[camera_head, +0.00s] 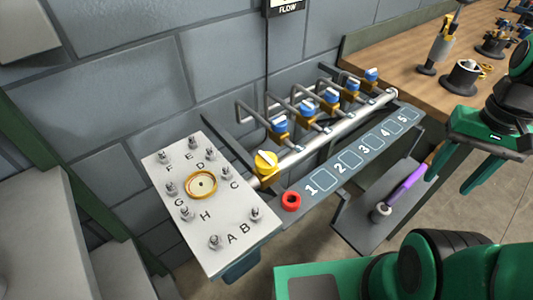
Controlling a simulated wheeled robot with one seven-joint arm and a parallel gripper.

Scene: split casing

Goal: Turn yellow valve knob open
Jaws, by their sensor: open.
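The yellow valve knob (265,160) sits at the near left end of a grey pipe manifold (340,128), beside the lettered panel. It has a pale raised grip on top. Its exact turn angle is too small to tell. Several valves with blue knobs (280,125) on yellow bodies stand in a row further along the pipe. Green and black links of my arm show at the right and bottom right, apart from the yellow knob. I cannot make out my gripper's fingers in this view.
A light panel (205,235) with lettered studs and a brass ring (201,184) stands left of the knob. A red ring (291,201) lies on the numbered strip (325,182). A purple-handled tool (407,183) rests on a lower shelf. A wooden bench (400,58) holds fittings behind.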

